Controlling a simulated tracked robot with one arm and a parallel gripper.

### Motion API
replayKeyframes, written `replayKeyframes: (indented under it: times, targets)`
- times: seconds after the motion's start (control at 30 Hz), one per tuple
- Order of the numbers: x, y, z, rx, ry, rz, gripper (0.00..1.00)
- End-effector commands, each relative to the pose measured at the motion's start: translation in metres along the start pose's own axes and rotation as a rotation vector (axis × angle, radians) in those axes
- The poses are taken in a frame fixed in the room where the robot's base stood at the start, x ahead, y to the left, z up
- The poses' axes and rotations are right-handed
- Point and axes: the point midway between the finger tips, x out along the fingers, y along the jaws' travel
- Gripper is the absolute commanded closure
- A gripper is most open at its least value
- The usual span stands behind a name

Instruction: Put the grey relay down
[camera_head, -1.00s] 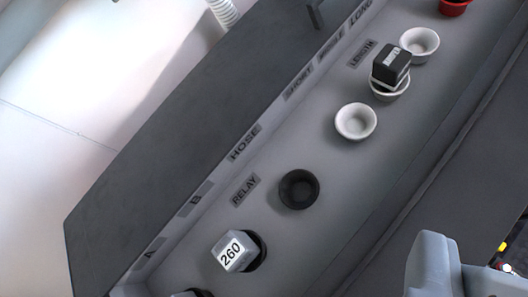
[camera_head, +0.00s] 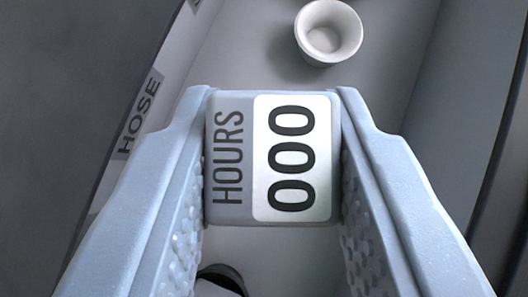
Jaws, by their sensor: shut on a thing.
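The block sits between the two pale blue-grey fingers in the middle of the view. Its printed face is toward the camera. What lies directly under it is hidden, so I cannot tell whether it touches anything. A dark round cup (camera_head: 222,277) shows partly below the block, near the left finger; the rest of it is hidden.
A white empty cup (camera_head: 330,36) stands on the grey tray floor (camera_head: 240,50) beyond the block. A label plate reading "HOSE" (camera_head: 139,115) is on the left tray wall. A raised wall runs along the right side.

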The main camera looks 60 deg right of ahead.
Motion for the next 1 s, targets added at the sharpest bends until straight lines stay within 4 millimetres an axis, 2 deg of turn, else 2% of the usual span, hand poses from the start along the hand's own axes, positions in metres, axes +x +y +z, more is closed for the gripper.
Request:
replayKeyframes:
  times: [0.2,0.47,0.67,0.9,0.93,1.0]
  targets:
    - [0.013,-0.001,0.018,-0.006,0.000,-0.001,0.98]
    - [0.021,-0.001,0.027,-0.005,-0.001,-0.002,0.98]
    - [0.038,-0.001,0.043,-0.006,-0.001,0.000,0.98]
    - [0.041,-0.001,0.045,-0.003,-0.001,-0.003,0.98]
    - [0.041,-0.001,0.045,-0.003,-0.001,-0.003,0.63]
    - [0.041,-0.001,0.045,-0.003,-0.001,-0.003,0.50]
